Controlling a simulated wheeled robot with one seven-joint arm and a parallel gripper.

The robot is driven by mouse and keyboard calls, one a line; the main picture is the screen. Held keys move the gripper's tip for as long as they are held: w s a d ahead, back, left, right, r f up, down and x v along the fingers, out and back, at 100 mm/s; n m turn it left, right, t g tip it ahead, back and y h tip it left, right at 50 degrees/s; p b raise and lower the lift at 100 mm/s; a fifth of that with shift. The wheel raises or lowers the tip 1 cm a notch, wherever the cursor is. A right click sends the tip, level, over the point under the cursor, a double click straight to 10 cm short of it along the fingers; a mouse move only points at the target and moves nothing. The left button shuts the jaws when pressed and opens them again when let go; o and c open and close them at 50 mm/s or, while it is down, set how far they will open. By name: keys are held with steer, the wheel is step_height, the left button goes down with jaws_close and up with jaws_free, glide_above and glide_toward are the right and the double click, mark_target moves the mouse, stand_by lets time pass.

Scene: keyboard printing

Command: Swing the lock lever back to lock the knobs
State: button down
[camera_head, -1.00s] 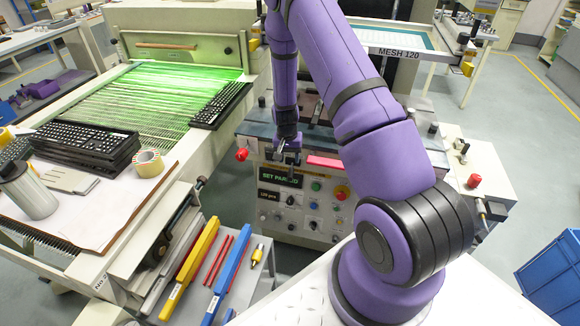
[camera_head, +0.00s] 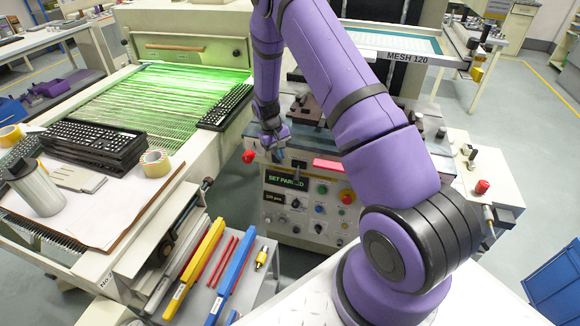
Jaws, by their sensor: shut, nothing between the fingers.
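My gripper (camera_head: 279,152) is at the front edge of the printing machine, low over its blue-grey ledge, and is seen small and partly from behind. It is shut with nothing seen in it. A red ball knob (camera_head: 249,156) sticks out just left of it, with a small gap in the picture. A red bar (camera_head: 332,165) lies along the front edge to its right. A second red knob (camera_head: 481,186) is on the machine's right side. I cannot tell for certain which part is the lock lever. My arm hides much of the machine's middle.
The control panel (camera_head: 306,205) with its green display and buttons sits below my gripper. Keyboards (camera_head: 92,142), a tape roll (camera_head: 154,163) and a steel flask (camera_head: 36,188) stand on the left bench. Squeegees (camera_head: 229,287) lie on a cart. A blue crate (camera_head: 553,285) is at right.

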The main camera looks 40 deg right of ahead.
mark_target(296, 176)
steer(key=w+a+n+g+h, duration=0.2)
steer(key=w+a+n+h, duration=0.25)
steer(key=n, duration=0.65)
steer(key=s+d+r+x, duration=0.1)
steer(key=x, duration=1.1)
steer(key=shift+s+d+f, duration=0.15)
steer(key=shift+s+d, duration=0.1)
steer(key=shift+d, duration=0.05)
steer(key=shift+y, duration=0.25)
steer(key=s+n, duration=0.1)
steer(key=d+n+t+h, duration=0.1)
steer(key=shift+s+n, duration=0.3)
steer(key=shift+s, duration=0.1)
steer(key=shift+s+d, duration=0.35)
steer(key=shift+s, duration=0.05)
